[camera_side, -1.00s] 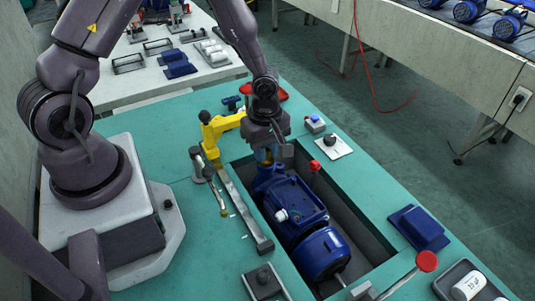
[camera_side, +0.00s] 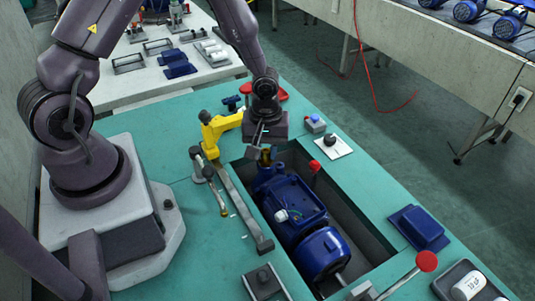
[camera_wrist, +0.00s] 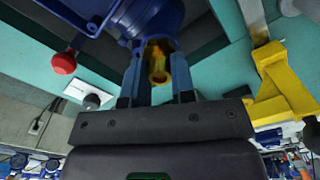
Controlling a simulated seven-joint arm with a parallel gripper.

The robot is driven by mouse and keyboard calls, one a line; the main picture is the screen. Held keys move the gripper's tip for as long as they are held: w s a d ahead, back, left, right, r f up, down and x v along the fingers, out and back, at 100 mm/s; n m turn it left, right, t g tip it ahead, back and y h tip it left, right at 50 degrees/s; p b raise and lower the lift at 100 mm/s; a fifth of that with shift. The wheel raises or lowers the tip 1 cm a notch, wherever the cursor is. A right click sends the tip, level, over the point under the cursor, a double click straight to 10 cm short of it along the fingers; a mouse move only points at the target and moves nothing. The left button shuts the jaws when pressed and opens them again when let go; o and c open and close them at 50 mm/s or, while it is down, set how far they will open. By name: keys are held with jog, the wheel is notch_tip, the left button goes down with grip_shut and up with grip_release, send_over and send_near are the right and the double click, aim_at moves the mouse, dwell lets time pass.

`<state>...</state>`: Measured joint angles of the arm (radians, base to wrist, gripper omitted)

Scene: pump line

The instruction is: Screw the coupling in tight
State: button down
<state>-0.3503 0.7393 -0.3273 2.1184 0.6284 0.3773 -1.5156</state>
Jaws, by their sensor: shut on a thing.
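The brass coupling (camera_wrist: 158,64) is between the two fingers of my gripper (camera_side: 265,152) in the wrist view, and my gripper is shut on it. The coupling sits at the round blue end of the pump (camera_wrist: 150,18). In the side view the blue pump (camera_side: 298,205) lies in a recess in the green bench, with my gripper over its far end. The coupling is mostly hidden there by the fingers. Its thread and how deep it sits cannot be seen.
A yellow bracket (camera_side: 219,128) stands close to the left of my gripper. A red-knobbed lever (camera_side: 314,166) rises at the recess's right side. A switch plate (camera_side: 332,146) and a blue cover (camera_side: 418,228) lie to the right on the bench.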

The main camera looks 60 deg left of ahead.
aim_at(266, 150)
jog(key=m, duration=0.7)
jog(key=c, duration=1.2)
grip_release()
jog(key=shift+o, duration=0.2)
jog(key=shift+r, duration=2.2)
